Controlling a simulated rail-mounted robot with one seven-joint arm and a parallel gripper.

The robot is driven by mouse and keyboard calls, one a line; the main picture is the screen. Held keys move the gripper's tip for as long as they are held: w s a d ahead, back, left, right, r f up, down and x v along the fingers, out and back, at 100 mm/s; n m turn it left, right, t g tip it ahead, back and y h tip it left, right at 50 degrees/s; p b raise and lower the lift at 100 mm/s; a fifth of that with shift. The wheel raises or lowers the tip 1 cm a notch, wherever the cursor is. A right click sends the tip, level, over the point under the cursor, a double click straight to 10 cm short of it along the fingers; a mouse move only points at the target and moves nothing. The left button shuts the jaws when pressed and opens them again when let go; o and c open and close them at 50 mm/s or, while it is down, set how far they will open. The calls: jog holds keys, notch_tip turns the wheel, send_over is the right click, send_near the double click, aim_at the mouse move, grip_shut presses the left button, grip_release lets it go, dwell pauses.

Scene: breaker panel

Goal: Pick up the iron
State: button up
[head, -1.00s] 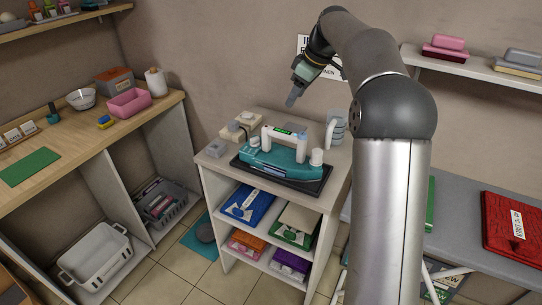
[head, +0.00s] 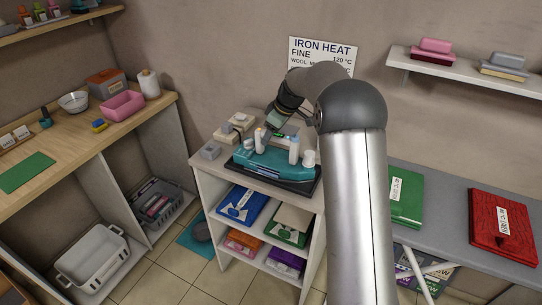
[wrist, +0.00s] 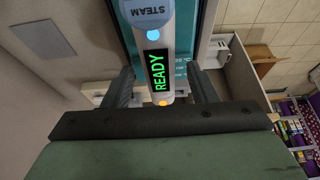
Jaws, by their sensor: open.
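The iron (head: 266,163) has a teal body and a white handle, and it rests on a dark flat base on top of the white shelf unit. In the wrist view its handle (wrist: 157,40) carries a green READY display and a STEAM button. My gripper (head: 270,127) is over the handle and partly hides it. In the wrist view my gripper (wrist: 160,72) is open, with one dark finger on each side of the handle and gaps between. I cannot tell how deep the fingers reach.
The wall sign (head: 322,56) reads IRON HEAT. Folded green (head: 407,198) and red (head: 502,226) cloths lie on the grey table at right. Folded fabrics fill the shelves below the iron.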

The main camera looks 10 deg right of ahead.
jog(key=shift+f, duration=0.15)
grip_shut()
dwell(1.3)
jog(key=shift+w+a+r, duration=0.1)
jog(key=shift+w+r, duration=0.05)
jog(key=shift+r, duration=0.05)
